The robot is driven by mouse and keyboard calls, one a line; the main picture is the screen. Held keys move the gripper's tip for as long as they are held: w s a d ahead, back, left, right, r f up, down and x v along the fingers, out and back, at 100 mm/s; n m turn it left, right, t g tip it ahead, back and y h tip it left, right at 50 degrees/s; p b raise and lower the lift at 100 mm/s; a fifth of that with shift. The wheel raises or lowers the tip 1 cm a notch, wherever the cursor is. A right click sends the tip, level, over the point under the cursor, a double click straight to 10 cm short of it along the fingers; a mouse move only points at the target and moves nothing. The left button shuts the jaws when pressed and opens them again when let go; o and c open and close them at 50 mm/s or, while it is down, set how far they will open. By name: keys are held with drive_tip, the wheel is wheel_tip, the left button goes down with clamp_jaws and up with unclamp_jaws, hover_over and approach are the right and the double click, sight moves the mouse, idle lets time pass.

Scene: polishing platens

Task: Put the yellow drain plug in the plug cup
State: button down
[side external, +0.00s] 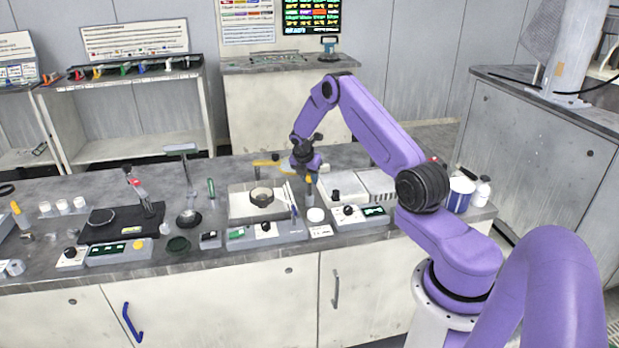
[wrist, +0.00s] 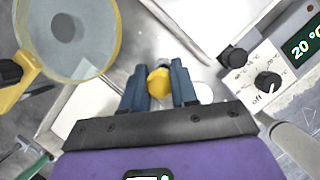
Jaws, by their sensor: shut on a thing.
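The yellow drain plug (wrist: 159,83) sits between the blue-grey fingers of my gripper (wrist: 158,88) in the wrist view. The fingers are shut on it, and its rounded yellow top shows between them. In the side view my gripper (side external: 308,186) points down over the right part of the bench, beside the grey polishing machine (side external: 240,209). A white round item (wrist: 202,92) lies just right of the fingers in the wrist view, partly hidden by them. A white round item also stands in front of my gripper in the side view (side external: 316,214). I cannot tell whether either is the plug cup.
A round lens with a yellow frame (wrist: 68,35) is close at the left in the wrist view. A control panel with knobs (wrist: 268,85) is at the right. Several bottles and instruments crowd the bench (side external: 215,172); a white and blue tub (side external: 460,195) stands at its right end.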

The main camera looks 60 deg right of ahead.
drive_tip(key=shift+f, duration=0.1)
drive_tip(key=c, duration=0.9)
unclamp_jaws()
drive_tip(key=shift+o, duration=0.2)
drive_tip(key=w+v, duration=0.1)
drive_tip(key=v, duration=1.1)
drive_tip(key=s+a+r+m+y, duration=0.1)
drive_tip(key=s+a+r, duration=0.2)
drive_tip(key=a, duration=0.6)
drive_tip(key=s+a+r+m+t+y, duration=0.1)
drive_tip(key=s+a+r, duration=0.2)
drive_tip(key=a, duration=0.7)
drive_tip(key=s+a+r+m+y, duration=0.1)
drive_tip(key=s+a+r, duration=0.2)
drive_tip(key=a, duration=0.6)
drive_tip(key=s+a+r+m, duration=0.2)
drive_tip(key=s+a, duration=0.6)
drive_tip(key=s, duration=0.5)
drive_tip(key=s+m+g+y, duration=0.1)
drive_tip(key=s, duration=1.4)
drive_tip(key=shift+f+m+y, duration=0.2)
drive_tip(key=shift+m+y, duration=0.2)
